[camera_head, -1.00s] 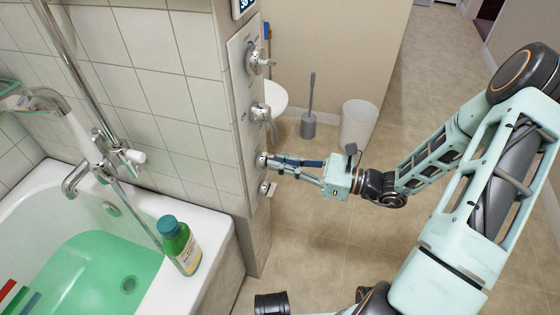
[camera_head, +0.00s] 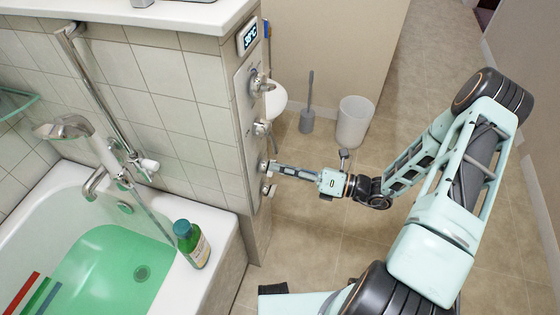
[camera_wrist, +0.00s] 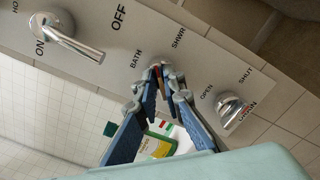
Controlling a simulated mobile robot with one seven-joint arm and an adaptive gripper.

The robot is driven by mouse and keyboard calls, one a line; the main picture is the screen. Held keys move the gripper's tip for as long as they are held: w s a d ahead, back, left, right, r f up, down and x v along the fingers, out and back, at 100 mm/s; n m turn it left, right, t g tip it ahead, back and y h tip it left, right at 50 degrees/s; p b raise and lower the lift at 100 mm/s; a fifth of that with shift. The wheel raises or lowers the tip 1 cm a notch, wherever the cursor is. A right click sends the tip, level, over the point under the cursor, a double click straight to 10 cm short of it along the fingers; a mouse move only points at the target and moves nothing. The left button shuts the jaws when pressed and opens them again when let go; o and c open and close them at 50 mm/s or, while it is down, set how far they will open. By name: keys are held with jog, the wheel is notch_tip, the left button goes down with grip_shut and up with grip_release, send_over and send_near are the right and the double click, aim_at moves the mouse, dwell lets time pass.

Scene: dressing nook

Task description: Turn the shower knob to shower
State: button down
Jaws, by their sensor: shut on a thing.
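A grey control panel (camera_wrist: 100,55) is on the end of the tiled wall; it also shows in the head view (camera_head: 244,100). The shower knob (camera_wrist: 156,69) sits just below the BATH and SHWR labels in the wrist view. My gripper (camera_wrist: 165,84) is shut on this knob, its blue fingers meeting around it and hiding most of it. Which label the knob points to cannot be told. In the head view my gripper (camera_head: 273,169) reaches the panel from the right, at the second knob from the bottom.
The drain knob (camera_wrist: 228,105) is close beside my fingers, marked OPEN and SHUT. A metal lever (camera_wrist: 68,38) marked ON and OFF is on the other side. A green bottle (camera_head: 190,245) stands on the bathtub rim (camera_head: 222,237). A bin (camera_head: 354,122) stands on the open floor behind.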

jog(key=shift+f+m+p, duration=0.15)
jog(key=shift+m+p, duration=1.5)
jog(key=shift+m, duration=2.45)
jog(key=shift+d, duration=0.1)
jog(key=c, duration=2)
grip_release()
jog(key=shift+c, duration=0.2)
jog(key=v, duration=1.2)
